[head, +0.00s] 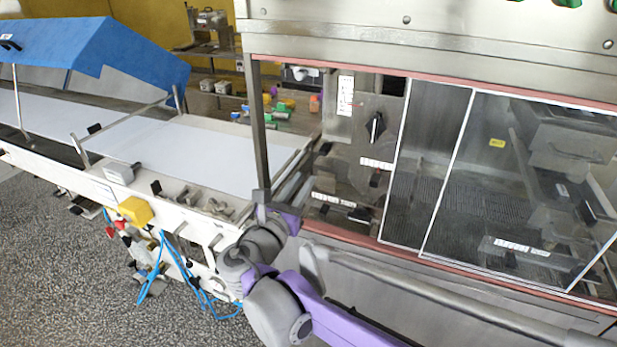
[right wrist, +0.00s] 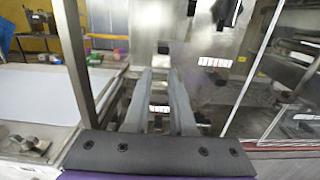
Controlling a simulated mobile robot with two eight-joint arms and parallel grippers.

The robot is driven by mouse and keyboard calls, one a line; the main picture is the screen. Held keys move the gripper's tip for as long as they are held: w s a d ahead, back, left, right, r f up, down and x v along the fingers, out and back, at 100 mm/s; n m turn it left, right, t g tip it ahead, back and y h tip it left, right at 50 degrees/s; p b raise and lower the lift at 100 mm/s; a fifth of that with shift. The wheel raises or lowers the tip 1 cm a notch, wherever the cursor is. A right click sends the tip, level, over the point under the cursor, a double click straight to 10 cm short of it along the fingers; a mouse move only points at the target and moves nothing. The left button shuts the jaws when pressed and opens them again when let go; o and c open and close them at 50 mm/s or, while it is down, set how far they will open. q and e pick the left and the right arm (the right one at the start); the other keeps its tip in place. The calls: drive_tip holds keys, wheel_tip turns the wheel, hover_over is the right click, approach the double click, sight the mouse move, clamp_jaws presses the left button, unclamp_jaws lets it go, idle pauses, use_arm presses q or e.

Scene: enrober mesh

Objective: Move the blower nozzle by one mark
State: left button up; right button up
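Inside the machine opening, a grey panel carries a black knob (head: 375,127). A vertical white scale (head: 345,95) with a red pointer is beside it, and a horizontal scale (head: 377,163) is below. Lower down are another label strip (head: 333,199) and a dark handle (head: 360,215). I cannot tell which part is the blower nozzle. My right gripper (head: 262,197) is at the left front corner post of the opening. In the right wrist view its two grey fingers (right wrist: 162,74) point into the opening, apart, with nothing seen between them. My left gripper is not in view.
Clear framed panels (head: 440,170) cover the opening's middle and right. A metal post (head: 258,130) stands at its left edge. A handrail (head: 440,300) runs along the front. A white conveyor belt (head: 200,150) with a blue cover (head: 100,50) lies left.

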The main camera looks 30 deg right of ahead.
sight(319, 161)
drive_tip(key=shift+t+h, duration=0.6)
drive_tip(key=shift+h, duration=0.1)
drive_tip(key=f, duration=0.6)
drive_tip(key=shift+w+a+b, duration=0.3)
drive_tip(key=shift+w+a, duration=0.05)
clamp_jaws()
drive_tip(key=p+x, duration=0.1)
drive_tip(key=x, duration=0.8)
drive_tip(key=shift+w+d, duration=0.2)
drive_tip(key=shift+d, duration=0.15)
drive_tip(key=shift+f, duration=0.1)
drive_tip(key=shift+r+p, duration=0.45)
drive_tip(key=shift+r, duration=0.25)
drive_tip(key=shift+f, duration=0.1)
